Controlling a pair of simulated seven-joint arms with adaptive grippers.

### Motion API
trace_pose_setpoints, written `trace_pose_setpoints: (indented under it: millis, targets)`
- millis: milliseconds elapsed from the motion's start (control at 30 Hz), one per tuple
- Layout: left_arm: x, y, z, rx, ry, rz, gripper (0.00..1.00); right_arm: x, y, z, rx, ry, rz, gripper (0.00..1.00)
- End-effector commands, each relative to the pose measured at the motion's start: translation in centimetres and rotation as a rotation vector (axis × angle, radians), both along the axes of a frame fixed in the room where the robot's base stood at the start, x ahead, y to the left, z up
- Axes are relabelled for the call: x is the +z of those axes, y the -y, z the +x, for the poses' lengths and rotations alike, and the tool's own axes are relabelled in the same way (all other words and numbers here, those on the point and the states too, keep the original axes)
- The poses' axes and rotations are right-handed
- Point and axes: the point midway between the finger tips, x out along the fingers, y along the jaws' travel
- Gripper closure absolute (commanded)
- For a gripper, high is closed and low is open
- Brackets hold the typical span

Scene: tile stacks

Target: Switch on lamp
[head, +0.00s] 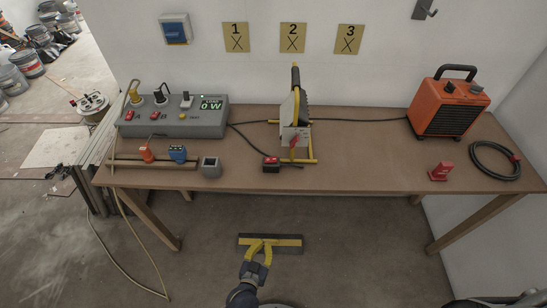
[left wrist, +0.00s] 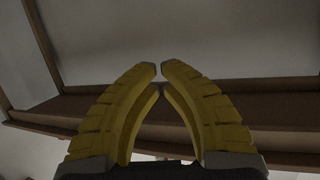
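A grey power box (head: 172,124) with sockets, plugs, red switches and a green "0 W" display stands at the back left. My left gripper (head: 260,243) is below the bench's front edge, away from the lamp. In the left wrist view its yellow fingertips (left wrist: 159,69) almost meet, with nothing between them. My right gripper is not in view.
The bench (head: 370,175) carries an orange heater (head: 447,106), a coiled black cable (head: 494,161), a red block (head: 440,172), a small red-black block (head: 271,164), a grey cube (head: 211,167) and a wooden rail with plugs. A black-yellow bar (head: 288,242) shows below the bench.

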Motion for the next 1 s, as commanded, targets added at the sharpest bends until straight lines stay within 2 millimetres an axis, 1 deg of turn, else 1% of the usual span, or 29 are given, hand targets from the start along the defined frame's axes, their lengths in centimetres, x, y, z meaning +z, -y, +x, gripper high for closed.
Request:
trace_pose_setpoints:
  millis: [33,67,100,167,200,267,300,400,433,500,600,700,800,1000]
  targets:
    - [3.3,1.3,1.6,0.014,0.075,-0.035,1.00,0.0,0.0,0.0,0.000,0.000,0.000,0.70]
    - [5.3,1.9,2.5,0.027,0.119,-0.055,1.00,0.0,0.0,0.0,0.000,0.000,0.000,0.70]
    - [7.9,2.7,3.5,0.045,0.177,-0.082,1.00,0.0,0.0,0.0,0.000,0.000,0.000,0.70]
    - [11.8,3.6,4.7,0.075,0.257,-0.123,1.00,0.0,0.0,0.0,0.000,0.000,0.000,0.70]
    - [14.2,4.0,5.4,0.097,0.306,-0.151,1.00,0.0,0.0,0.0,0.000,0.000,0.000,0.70]
    - [17.6,4.5,6.1,0.131,0.369,-0.189,1.00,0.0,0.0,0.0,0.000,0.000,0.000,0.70]
    - [19.6,4.7,6.4,0.154,0.406,-0.213,1.00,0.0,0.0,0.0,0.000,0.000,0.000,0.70]
    - [23.9,5.0,6.9,0.206,0.477,-0.267,1.00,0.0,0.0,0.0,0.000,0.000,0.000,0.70]
    - [24.9,5.0,7.0,0.219,0.495,-0.280,1.00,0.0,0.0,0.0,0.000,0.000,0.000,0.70]
    - [26.8,5.0,7.1,0.247,0.523,-0.307,1.00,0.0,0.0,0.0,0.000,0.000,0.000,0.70]
    - [28.6,4.9,7.1,0.275,0.550,-0.334,1.00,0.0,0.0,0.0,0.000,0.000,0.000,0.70]
    - [29.6,4.8,7.1,0.292,0.563,-0.348,1.00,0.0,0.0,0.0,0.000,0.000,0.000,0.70]
    - [30.1,4.8,7.1,0.301,0.571,-0.356,1.00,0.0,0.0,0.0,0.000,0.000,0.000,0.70]
    - [30.2,4.8,7.1,0.303,0.572,-0.357,1.00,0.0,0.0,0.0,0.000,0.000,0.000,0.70]
